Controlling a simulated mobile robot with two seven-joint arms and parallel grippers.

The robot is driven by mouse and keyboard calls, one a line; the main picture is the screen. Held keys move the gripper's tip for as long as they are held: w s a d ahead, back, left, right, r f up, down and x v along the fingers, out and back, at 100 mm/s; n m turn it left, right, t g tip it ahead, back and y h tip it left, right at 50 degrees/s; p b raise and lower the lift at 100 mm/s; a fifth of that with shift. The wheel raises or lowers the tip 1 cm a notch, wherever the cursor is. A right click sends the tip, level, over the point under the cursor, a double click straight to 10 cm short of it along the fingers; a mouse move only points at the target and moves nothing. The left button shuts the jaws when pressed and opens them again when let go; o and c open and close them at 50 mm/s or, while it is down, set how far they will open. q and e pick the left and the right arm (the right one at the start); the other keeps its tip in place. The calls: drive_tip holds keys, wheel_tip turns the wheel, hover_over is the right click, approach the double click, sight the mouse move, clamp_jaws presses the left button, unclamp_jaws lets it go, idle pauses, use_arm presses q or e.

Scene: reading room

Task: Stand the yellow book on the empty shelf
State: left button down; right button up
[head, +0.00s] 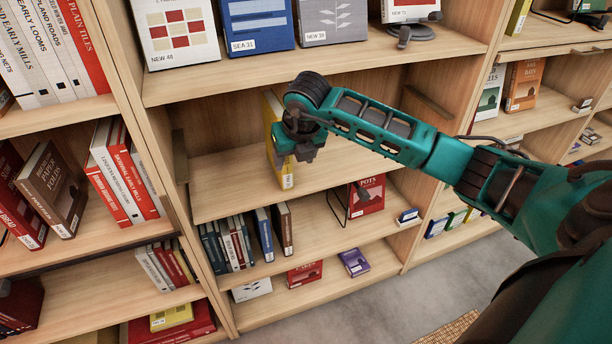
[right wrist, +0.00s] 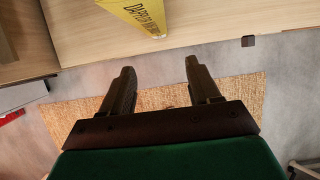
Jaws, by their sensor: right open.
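The yellow book (head: 271,124) stands upright on the otherwise empty shelf (head: 224,190), near the shelf's left-middle part. My right gripper (head: 298,155) is in front of the book and hides part of it. In the right wrist view, the yellow book (right wrist: 140,12) shows at the top edge with its spine lettering. There the right gripper (right wrist: 158,78) has its two fingers spread, with nothing between them and the book beyond their tips. My left gripper is out of view.
The shelf is bare to the right of the book, below my arm. The shelf below holds several books and a red book (head: 367,195). A woven rug (right wrist: 70,118) lies on the floor.

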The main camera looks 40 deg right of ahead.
drive_tip(key=s+a, duration=0.2)
drive_tip(key=s, duration=0.5)
drive_tip(key=s+a+f+g+y, duration=0.1)
drive_tip(key=s+a+y, duration=0.15)
drive_tip(key=a, duration=0.35)
drive_tip(key=s+a+f+n+y, duration=0.1)
drive_tip(key=s+a+y, duration=0.1)
drive_tip(key=a+y, duration=0.25)
drive_tip(key=s+a+f+g+y, duration=0.1)
drive_tip(key=s+a+y, duration=0.15)
drive_tip(key=a, duration=0.45)
drive_tip(key=a+r+m+t+y, duration=0.4)
drive_tip(key=a+r+m+y, duration=0.15)
drive_tip(key=y, duration=0.25)
drive_tip(key=w+d+f+m+t+h, duration=0.1)
drive_tip(key=d+f+m+t+h, duration=0.3)
drive_tip(key=m, duration=0.6)
drive_tip(key=w+d+f+m+t+h, duration=0.1)
drive_tip(key=d+f+m+t+h, duration=0.25)
drive_tip(key=m+t+h, duration=0.4)
drive_tip(key=s+d+f+m+g+h+p, duration=0.1)
drive_tip(key=s+d+f+m+g+h, duration=0.1)
drive_tip(key=s+d+f+m+g, duration=0.2)
drive_tip(key=shift+s+d+f+m+g+h+p, duration=0.15)
drive_tip(key=shift+s+f+m+g+h+p, duration=0.25)
drive_tip(key=shift+s+f+m+g, duration=1.9)
